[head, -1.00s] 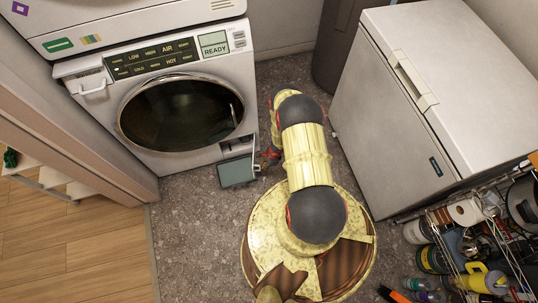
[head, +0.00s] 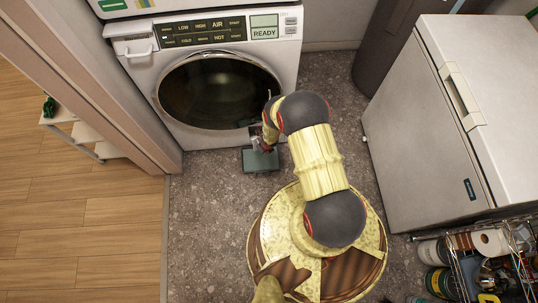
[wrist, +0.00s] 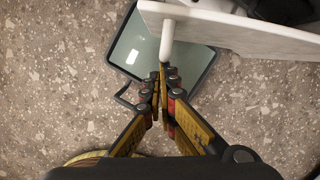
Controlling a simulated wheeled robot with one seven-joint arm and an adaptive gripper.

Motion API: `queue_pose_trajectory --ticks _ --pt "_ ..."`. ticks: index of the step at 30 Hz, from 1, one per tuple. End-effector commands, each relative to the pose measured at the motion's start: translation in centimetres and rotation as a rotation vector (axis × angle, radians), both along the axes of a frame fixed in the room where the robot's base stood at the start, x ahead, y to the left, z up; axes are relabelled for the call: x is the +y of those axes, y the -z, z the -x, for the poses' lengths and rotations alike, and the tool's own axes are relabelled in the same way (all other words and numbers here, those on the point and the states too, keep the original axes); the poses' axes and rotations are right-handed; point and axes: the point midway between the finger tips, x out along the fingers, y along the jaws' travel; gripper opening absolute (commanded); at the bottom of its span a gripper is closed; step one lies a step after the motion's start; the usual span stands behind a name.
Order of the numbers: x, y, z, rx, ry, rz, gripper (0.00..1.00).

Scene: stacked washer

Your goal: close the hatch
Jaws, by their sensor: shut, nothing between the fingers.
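In the head view my gripper (head: 264,143) is at the hatch's upper right, partly hidden by my arm. I cannot tell whether it touches the hatch.
The washer (head: 215,90) stands behind the hatch, its round door shut. In the wrist view a pale panel edge with a white rod (wrist: 167,42) is close beyond the fingertips. A white chest (head: 430,120) and a wire rack (head: 480,250) stand right.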

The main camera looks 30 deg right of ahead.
Motion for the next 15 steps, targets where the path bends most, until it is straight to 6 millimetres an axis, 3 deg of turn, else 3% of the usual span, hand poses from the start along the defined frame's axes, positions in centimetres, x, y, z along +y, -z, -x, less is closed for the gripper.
queue_pose_trajectory --ticks 6,15 --pt "0.5 0.2 -1.6 0.001 -0.007 0.001 0.00" --pt "0.6 0.0 -2.3 0.001 -0.007 0.001 0.00"
